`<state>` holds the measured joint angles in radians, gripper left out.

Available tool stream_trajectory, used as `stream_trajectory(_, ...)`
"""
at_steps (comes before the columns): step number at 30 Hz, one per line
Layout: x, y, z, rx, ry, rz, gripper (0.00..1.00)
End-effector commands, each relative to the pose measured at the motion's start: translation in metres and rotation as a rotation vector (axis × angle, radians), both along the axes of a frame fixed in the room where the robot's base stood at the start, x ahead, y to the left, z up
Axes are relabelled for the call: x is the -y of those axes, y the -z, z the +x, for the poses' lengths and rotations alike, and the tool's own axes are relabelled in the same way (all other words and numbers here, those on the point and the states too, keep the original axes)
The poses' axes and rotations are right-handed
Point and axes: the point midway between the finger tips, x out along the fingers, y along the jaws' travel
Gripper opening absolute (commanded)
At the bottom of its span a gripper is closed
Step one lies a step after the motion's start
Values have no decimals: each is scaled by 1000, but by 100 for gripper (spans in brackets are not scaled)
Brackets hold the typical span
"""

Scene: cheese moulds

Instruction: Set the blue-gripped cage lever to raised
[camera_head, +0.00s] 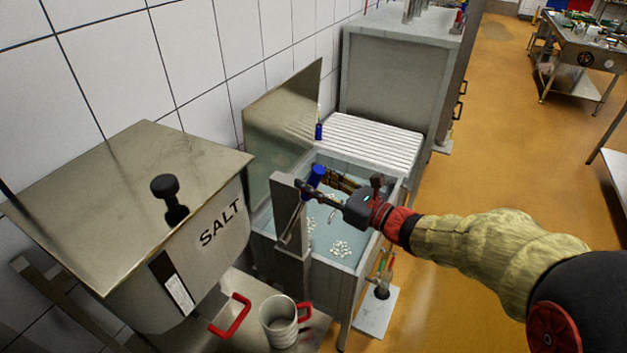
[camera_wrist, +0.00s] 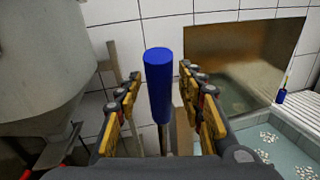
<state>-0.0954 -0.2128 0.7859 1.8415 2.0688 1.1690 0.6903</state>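The cage lever's blue grip (camera_head: 316,177) is a short cylinder beside a grey metal post (camera_head: 288,205) at the near left corner of the basin. In the wrist view the blue grip (camera_wrist: 158,88) stands upright in the picture, with a thin metal rod below it. My gripper (camera_head: 328,188) is at the grip. In the wrist view its fingers (camera_wrist: 160,82) are spread on both sides of the grip, with gaps visible left and right. The lever's pivot cannot be made out clearly.
The basin (camera_head: 262,222) holds pale liquid with white clumps; a ribbed white board (camera_head: 371,138) lies behind it. A small blue-handled object (camera_head: 319,131) stands near the metal back panel (camera_head: 280,115). A salt bin (camera_head: 130,200) and a metal bucket (camera_head: 279,318) stand left.

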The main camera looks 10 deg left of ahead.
Motion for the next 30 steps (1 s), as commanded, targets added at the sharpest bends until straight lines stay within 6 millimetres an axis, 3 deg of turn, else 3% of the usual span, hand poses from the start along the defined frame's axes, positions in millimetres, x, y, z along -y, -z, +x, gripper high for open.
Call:
stream_trajectory(19,0,0,0,0,0,0,0)
stream_trajectory(30,0,0,0,0,0,0,0)
